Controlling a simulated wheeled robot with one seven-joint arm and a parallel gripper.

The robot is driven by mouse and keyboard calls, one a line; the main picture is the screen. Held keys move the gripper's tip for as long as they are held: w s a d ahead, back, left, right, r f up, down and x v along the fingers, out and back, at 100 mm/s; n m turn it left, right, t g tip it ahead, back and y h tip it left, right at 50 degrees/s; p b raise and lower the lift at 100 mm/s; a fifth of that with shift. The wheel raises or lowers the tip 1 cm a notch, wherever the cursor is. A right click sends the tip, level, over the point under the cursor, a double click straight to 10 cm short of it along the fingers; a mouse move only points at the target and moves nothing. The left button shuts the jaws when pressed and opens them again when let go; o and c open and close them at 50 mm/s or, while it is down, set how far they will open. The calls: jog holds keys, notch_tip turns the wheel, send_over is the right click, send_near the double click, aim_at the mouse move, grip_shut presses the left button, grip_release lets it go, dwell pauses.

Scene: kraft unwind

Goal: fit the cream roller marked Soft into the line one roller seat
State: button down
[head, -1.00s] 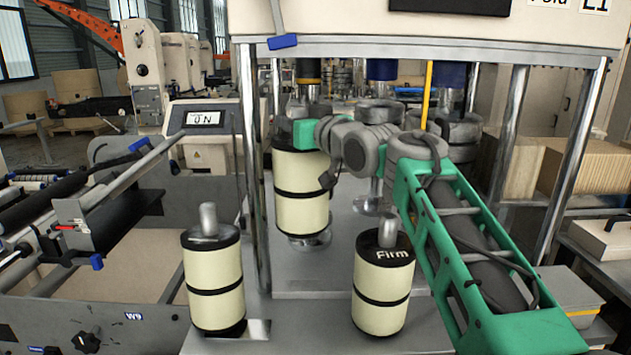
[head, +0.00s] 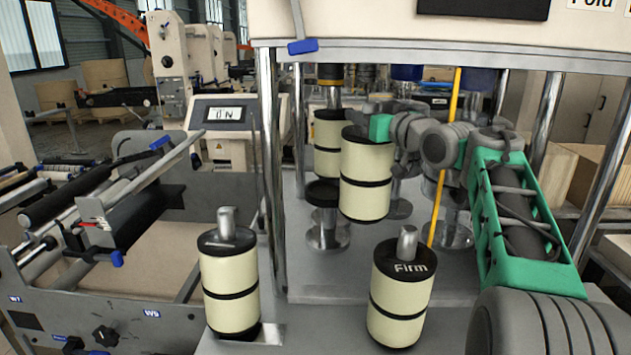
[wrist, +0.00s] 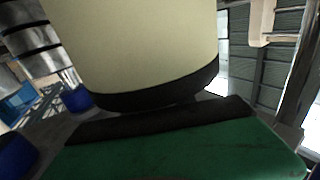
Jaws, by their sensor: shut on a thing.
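My gripper (head: 381,127) is shut on a cream roller (head: 366,182) with black bands and holds it upright in the air. No marking shows on this roller. In the wrist view the held roller (wrist: 140,45) fills the top, against a green finger (wrist: 180,148). A chrome pedestal with a black cup-like top (head: 323,193) stands behind and left of the held roller. Another cream roller (head: 327,132) shows above that pedestal; I cannot tell whether it rests there. A roller marked Firm (head: 400,292) stands in front. No label reading line one roller seat is legible.
A third cream roller (head: 229,283) stands front left. A chrome post (head: 270,165) rises left of the held roller and a yellow rod (head: 444,160) to its right. The machine's white upper housing (head: 350,28) hangs above. The grey deck (head: 335,275) is clear between the front rollers.

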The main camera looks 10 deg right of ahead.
jog(key=f+p+x, duration=0.1)
jog(key=p+x, duration=0.6)
jog(key=x, duration=1)
jog(key=shift+w+a+p, duration=0.15)
jog(key=shift+w+p, duration=0.2)
jog(key=c, duration=1.3)
grip_release()
jog(key=shift+f, duration=0.25)
jog(key=b+v, duration=0.5)
jog(key=v, duration=0.7)
